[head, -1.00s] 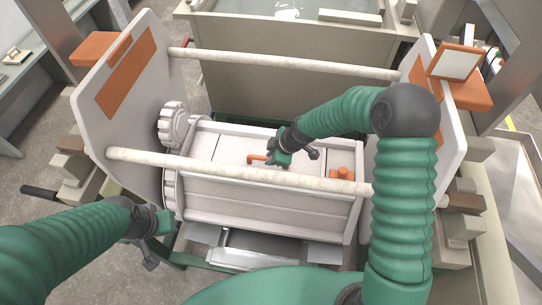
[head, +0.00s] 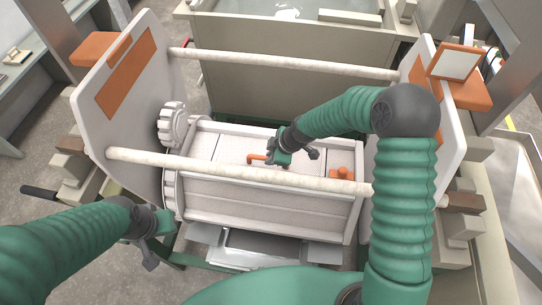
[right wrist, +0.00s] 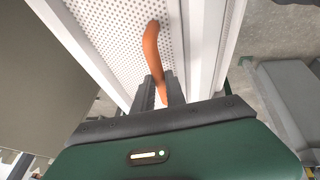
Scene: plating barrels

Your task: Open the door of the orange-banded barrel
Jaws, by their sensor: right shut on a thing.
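The barrel (head: 270,212) is a pale box lying between two white end plates with orange panels (head: 126,86). Its perforated door (head: 228,150) is on top and carries an orange handle (head: 256,158), which also shows in the right wrist view (right wrist: 152,48). My right gripper (head: 283,158) is shut on the handle, its fingers (right wrist: 160,90) on either side of the handle's near end. The door looks level with the barrel top; I cannot tell whether it has shifted. My left gripper (head: 150,250) hangs at the barrel's front left, apart from it; its jaw opening is unclear.
Two pale rods (head: 240,174) (head: 285,62) cross between the end plates, one in front of the handle and one behind. A white gear (head: 171,122) sits at the barrel's left end. An orange fitting (head: 341,173) is to the right. A tank (head: 290,98) stands behind.

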